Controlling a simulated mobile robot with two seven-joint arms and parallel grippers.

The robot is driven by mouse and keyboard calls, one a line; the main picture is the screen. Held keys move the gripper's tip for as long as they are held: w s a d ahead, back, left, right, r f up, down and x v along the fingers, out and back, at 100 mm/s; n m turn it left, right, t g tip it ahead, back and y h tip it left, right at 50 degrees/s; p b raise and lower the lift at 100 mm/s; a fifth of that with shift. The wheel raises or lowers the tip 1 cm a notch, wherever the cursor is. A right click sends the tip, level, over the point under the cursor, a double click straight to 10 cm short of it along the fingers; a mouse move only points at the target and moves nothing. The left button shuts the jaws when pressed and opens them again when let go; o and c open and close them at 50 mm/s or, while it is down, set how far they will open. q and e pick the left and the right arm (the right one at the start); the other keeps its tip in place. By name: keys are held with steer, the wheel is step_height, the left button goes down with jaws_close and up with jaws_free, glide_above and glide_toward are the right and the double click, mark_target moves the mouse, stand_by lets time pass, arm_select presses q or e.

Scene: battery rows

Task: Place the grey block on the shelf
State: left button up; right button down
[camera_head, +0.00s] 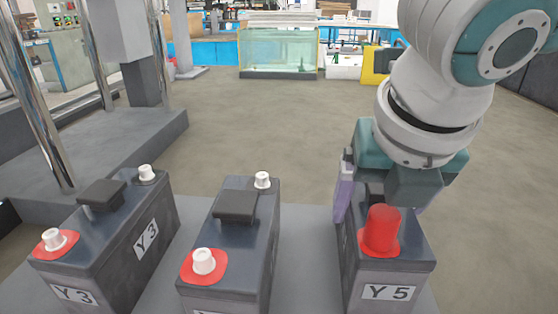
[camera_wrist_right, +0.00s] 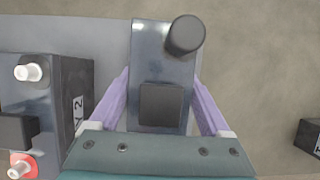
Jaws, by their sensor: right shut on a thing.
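In the right wrist view the two purple fingers of the gripper (camera_wrist_right: 162,78) are shut on both sides of a dark block (camera_wrist_right: 150,55) with a black cylindrical cap and a square black lid. The block's underside is hidden, so I cannot tell whether it touches the grey surface. My left gripper is not in view.
Two similar batteries, the middle one (camera_head: 235,260) and the left one marked Y 3 (camera_head: 115,240), stand left on a grey surface (camera_head: 310,240). A grey platform (camera_head: 90,150) with metal posts is at far left. A glass tank (camera_head: 278,50) stands behind open floor.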

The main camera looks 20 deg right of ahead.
steer(key=shift+w+r, duration=0.15)
steer(key=shift+c, duration=1.4)
jaws_free()
steer(key=shift+f, duration=0.2)
steer(key=shift+o, duration=1.4)
steer(key=shift+d, duration=0.1)
steer(key=shift+r, duration=0.1)
